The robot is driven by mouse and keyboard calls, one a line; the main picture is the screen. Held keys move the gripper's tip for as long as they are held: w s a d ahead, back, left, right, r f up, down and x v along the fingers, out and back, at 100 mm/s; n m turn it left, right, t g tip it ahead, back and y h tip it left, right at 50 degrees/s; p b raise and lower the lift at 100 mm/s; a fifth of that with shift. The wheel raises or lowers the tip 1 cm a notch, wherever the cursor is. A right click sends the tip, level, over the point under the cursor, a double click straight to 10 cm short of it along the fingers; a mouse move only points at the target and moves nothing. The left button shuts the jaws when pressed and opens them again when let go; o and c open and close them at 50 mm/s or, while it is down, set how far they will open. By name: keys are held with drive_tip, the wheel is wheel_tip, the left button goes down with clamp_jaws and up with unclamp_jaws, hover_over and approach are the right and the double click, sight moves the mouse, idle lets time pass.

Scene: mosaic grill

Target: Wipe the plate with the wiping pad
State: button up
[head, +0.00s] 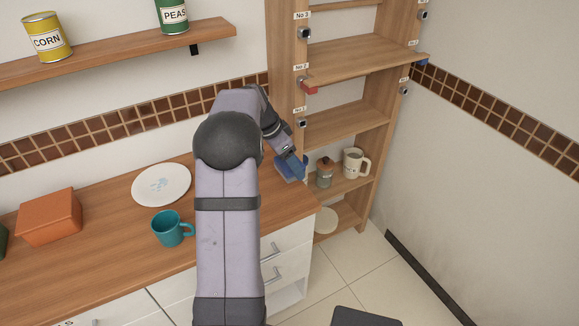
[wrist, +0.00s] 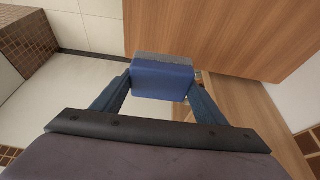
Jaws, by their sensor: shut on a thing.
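The white plate (head: 161,184) lies on the wooden counter at the left in the head view, with a pale blue-grey smear near its middle. My gripper (head: 294,163) is at the right end of the counter, close to the shelf unit. It is shut on the blue wiping pad (head: 288,169). In the wrist view the pad (wrist: 162,78) sits between the two blue fingers of my gripper (wrist: 160,85), with a grey layer along its far edge. The plate is not in the wrist view. I cannot tell whether the pad touches the counter.
A teal mug (head: 169,229) stands in front of the plate. An orange box (head: 49,216) is at the left. The wooden shelf unit (head: 350,112) rises at the right, holding a jar (head: 324,172) and a cream mug (head: 354,163). A wall shelf (head: 120,53) holds cans.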

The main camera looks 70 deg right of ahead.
drive_tip(key=shift+o, duration=1.3)
drive_tip(key=shift+c, duration=0.8)
drive_tip(key=w+n+t+h+p, duration=0.1)
drive_tip(key=w+n+t+p, duration=0.5)
drive_tip(key=w+n, duration=1.25)
drive_tip(key=w+a+n+y+p, duration=0.2)
drive_tip(key=w+a, duration=0.4)
drive_tip(key=w, duration=0.7)
drive_tip(key=w+a+n+t+y+p, duration=0.1)
drive_tip(key=w+a+n+p, duration=0.3)
drive_tip(key=w, duration=1)
drive_tip(key=shift+a+n+t+y, duration=0.3)
drive_tip(key=shift+a+n+y, duration=0.3)
drive_tip(key=shift+a+n, duration=0.7)
